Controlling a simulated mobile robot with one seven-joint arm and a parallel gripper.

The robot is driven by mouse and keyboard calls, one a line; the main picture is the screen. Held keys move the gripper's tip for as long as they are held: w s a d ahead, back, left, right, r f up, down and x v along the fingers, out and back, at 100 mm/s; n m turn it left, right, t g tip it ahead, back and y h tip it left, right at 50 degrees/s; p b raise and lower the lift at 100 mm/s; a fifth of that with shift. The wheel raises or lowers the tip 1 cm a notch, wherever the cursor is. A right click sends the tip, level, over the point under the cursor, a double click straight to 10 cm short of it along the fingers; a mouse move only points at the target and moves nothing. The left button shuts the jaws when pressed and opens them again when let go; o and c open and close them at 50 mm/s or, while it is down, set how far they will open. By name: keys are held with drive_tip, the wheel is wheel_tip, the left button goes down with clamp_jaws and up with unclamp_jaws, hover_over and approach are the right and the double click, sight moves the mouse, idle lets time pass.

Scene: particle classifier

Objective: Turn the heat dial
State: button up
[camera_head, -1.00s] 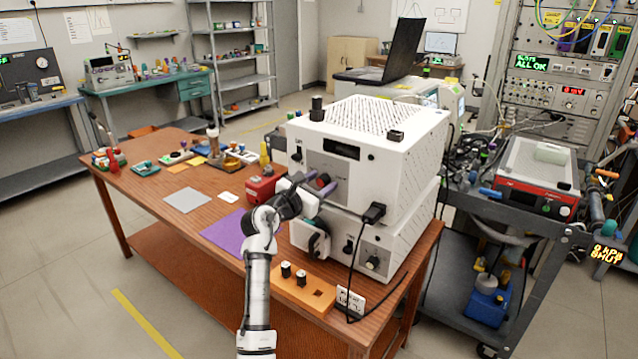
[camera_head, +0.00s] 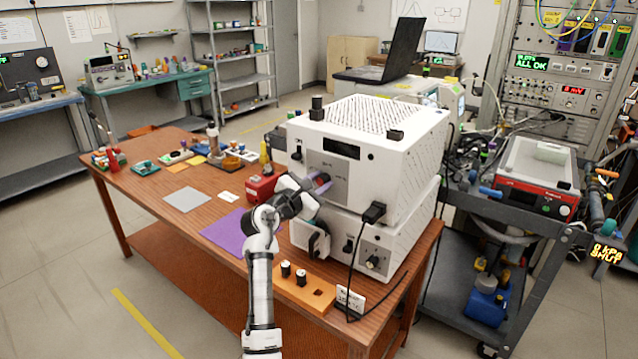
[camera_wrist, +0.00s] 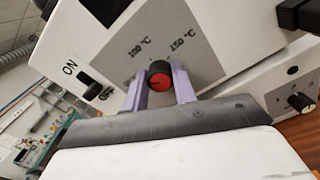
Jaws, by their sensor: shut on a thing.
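The heat dial (camera_wrist: 159,76) is a small black knob with a red face. It sits on a grey panel (camera_wrist: 200,45) of the white machine, between the printed marks 100 °C and 150 °C. My gripper (camera_wrist: 160,90) has its two purple fingers on either side of the dial, shut on it. In the head view my gripper (camera_head: 318,186) is at the front of the upper white box (camera_head: 400,165), and the dial is mostly hidden behind it.
An ON switch (camera_wrist: 89,86) is left of the dial in the wrist view. A lower unit has another knob (camera_head: 373,262). An orange block (camera_head: 318,298) with black pegs and a black cable (camera_head: 352,265) are at the table's front right. A purple mat (camera_head: 225,232) lies left.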

drive_tip(key=m+b, duration=0.1)
drive_tip(key=m, duration=0.2)
drive_tip(key=shift+f+m, duration=0.15)
drive_tip(key=shift+m, duration=0.25)
drive_tip(key=m+b, duration=0.1)
drive_tip(key=m, duration=0.2)
drive_tip(key=m+b, duration=0.2)
drive_tip(key=m, duration=0.2)
drive_tip(key=shift+f+b, duration=0.1)
drive_tip(key=shift+b, duration=0.2)
drive_tip(key=m+b, duration=0.2)
drive_tip(key=m, duration=0.1)
drive_tip(key=shift+m, duration=0.4)
drive_tip(key=m+b, duration=0.4)
drive_tip(key=m, duration=0.1)
drive_tip(key=shift+f, duration=0.1)
drive_tip(key=m+b, duration=0.3)
drive_tip(key=m, duration=0.2)
